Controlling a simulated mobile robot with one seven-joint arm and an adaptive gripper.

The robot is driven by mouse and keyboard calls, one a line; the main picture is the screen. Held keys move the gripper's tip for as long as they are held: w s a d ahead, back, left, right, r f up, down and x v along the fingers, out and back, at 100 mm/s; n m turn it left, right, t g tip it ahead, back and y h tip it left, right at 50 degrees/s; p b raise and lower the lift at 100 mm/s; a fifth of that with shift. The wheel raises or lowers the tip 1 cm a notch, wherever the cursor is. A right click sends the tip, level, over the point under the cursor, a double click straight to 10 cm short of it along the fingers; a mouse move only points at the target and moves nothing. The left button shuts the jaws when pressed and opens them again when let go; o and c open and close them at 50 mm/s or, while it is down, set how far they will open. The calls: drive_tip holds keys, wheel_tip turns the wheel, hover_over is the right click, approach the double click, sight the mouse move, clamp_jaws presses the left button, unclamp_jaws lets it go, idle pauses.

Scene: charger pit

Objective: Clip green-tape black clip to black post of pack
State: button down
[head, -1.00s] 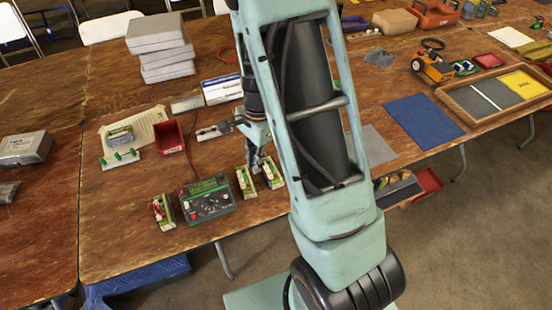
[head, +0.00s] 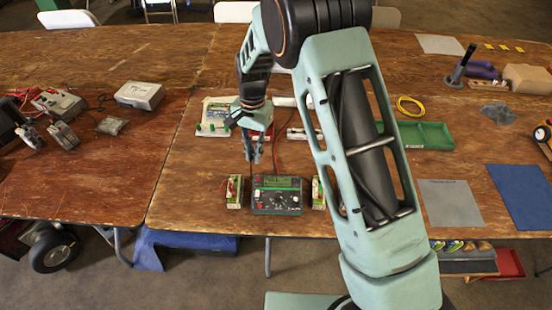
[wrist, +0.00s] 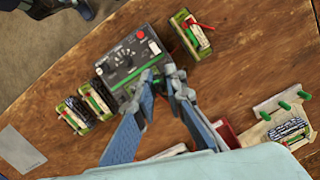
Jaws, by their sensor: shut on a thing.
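My gripper (head: 255,157) is above the table, just behind the left part of the charger (head: 278,195). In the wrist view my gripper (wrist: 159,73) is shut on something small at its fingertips. The green-tape black clip is too small to make out there. A pack (head: 234,192) with a red clip on it stands left of the charger; it also shows in the wrist view (wrist: 190,36). Right of the charger stands another pack (head: 318,192). The wrist view shows two packs on that side, one nearer the charger (wrist: 97,98) and one farther (wrist: 73,115). Their posts are too small to tell apart.
Behind my gripper is a rack with green pegs (wrist: 285,103). A red tray (wrist: 226,133) lies beside my fingers in the wrist view. A green tray (head: 425,135) and a grey mat (head: 450,203) lie to the right. The table left of the packs is mostly clear.

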drive_tip(key=w+a+n, duration=0.2)
drive_tip(key=a+n, duration=0.1)
drive_tip(key=a, duration=0.5)
drive_tip(key=shift+n, duration=0.3)
drive_tip(key=f+b, duration=0.1)
drive_tip(key=f, duration=0.1)
drive_tip(key=f+b, duration=0.3)
drive_tip(key=shift+w+f, duration=0.25)
drive_tip(key=shift+f, duration=0.05)
drive_tip(key=shift+f, duration=0.15)
drive_tip(key=shift+f+b, duration=2.4)
drive_tip(key=shift+f, duration=0.95)
drive_tip(key=shift+f+b, duration=0.25)
drive_tip(key=shift+b, duration=0.3)
drive_tip(key=c, duration=1.9)
unclamp_jaws()
